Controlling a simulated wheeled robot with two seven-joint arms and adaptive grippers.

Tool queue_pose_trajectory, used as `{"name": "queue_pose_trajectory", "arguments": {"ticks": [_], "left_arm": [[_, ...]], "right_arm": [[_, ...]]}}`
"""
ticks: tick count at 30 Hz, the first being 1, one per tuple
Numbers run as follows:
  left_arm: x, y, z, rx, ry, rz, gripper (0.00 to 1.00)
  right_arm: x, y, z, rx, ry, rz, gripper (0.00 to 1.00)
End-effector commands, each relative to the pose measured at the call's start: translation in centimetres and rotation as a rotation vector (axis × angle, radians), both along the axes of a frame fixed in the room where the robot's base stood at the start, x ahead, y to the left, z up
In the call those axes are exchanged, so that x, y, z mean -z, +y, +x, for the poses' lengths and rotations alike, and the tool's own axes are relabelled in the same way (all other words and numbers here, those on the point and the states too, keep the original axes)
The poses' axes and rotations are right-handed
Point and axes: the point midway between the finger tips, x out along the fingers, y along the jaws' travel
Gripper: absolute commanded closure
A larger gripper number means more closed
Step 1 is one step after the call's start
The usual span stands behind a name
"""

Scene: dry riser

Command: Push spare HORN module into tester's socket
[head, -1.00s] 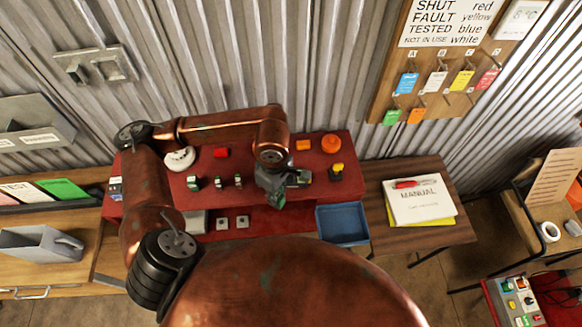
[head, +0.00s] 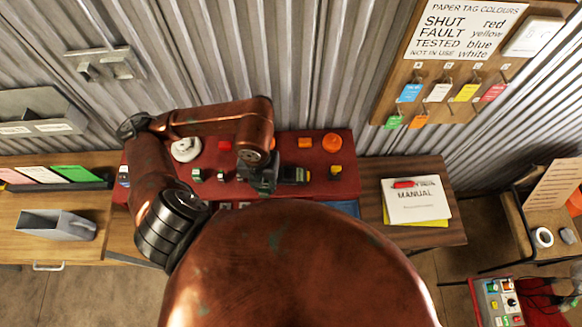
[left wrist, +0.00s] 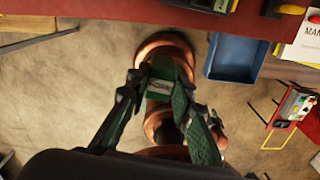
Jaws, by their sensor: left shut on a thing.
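My left gripper (head: 258,184) hangs over the front part of the red-topped bench (head: 345,185) in the head view. The module is clear of the bench's red edge in that view. In the head view the gripper largely hides the module. I cannot make out a matching socket or tell which unit is the tester. My right gripper is not in view.
A black-and-yellow unit (head: 296,175) is close to the gripper's right. A blue tray (left wrist: 233,58) lies below the bench edge. A red box with coloured buttons (head: 497,302) stands at lower right. The manual (head: 412,202) lies on wood at right.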

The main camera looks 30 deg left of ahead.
Motion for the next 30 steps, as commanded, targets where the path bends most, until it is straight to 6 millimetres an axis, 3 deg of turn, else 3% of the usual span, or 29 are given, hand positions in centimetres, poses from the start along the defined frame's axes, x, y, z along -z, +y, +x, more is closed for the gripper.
{"name": "queue_pose_trajectory", "arguments": {"ticks": [5,14,23,30], "left_arm": [[0.0,0.2,-0.1,-0.085,-0.003,0.003,1.0],[1.3,0.3,2.0,-0.091,-0.007,0.004,1.0],[3.0,-0.1,7.8,-0.093,0.001,-0.001,1.0],[7.1,-0.2,11.6,-0.091,0.002,-0.001,1.0]], "right_arm": [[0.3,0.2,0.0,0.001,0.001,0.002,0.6],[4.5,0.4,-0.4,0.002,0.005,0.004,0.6],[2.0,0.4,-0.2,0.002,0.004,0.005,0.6],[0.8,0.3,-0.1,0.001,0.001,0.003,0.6]]}}
